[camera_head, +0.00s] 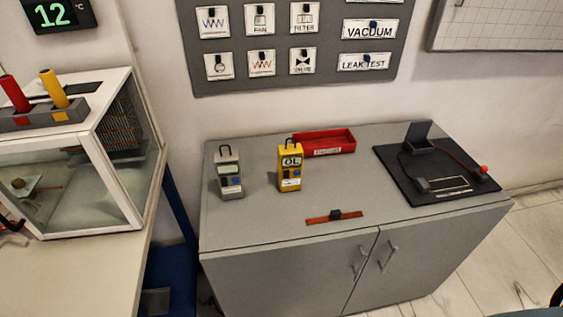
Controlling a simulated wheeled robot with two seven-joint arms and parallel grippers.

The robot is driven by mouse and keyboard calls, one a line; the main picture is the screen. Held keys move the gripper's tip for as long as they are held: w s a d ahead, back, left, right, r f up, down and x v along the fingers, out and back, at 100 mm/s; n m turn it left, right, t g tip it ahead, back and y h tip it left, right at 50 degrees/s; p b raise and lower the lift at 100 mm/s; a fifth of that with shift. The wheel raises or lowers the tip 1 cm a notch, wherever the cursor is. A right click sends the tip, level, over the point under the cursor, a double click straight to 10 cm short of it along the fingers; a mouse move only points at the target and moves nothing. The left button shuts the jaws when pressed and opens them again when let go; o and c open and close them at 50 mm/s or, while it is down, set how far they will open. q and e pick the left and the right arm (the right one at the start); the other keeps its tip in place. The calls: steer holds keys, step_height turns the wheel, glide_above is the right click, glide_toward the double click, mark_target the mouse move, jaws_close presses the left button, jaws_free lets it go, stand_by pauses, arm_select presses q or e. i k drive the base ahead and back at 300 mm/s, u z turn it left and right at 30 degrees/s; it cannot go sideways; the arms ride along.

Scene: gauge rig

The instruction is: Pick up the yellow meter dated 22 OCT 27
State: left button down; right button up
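A yellow meter (290,168) stands upright on the grey cabinet top. Its display reads OL, and a black loop handle is on top. A white label sits low on its front, but the date is too small to read. A grey meter (228,173) with a pale green display stands to its left, apart from it. Neither of my grippers shows in the head view.
The grey cabinet (235,226) has a red tray (325,142) behind the yellow meter, an orange-brown strip with a black clip (334,216) in front, and a black mat rig (440,170) at right. A white glass-sided box (85,180) stands left. Cabinet top between them is clear.

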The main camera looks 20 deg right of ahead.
mark_target(290, 157)
steer(key=k, duration=0.5)
steer(key=z, duration=1.6)
steer(key=i, duration=0.85)
steer(key=u, duration=1.3)
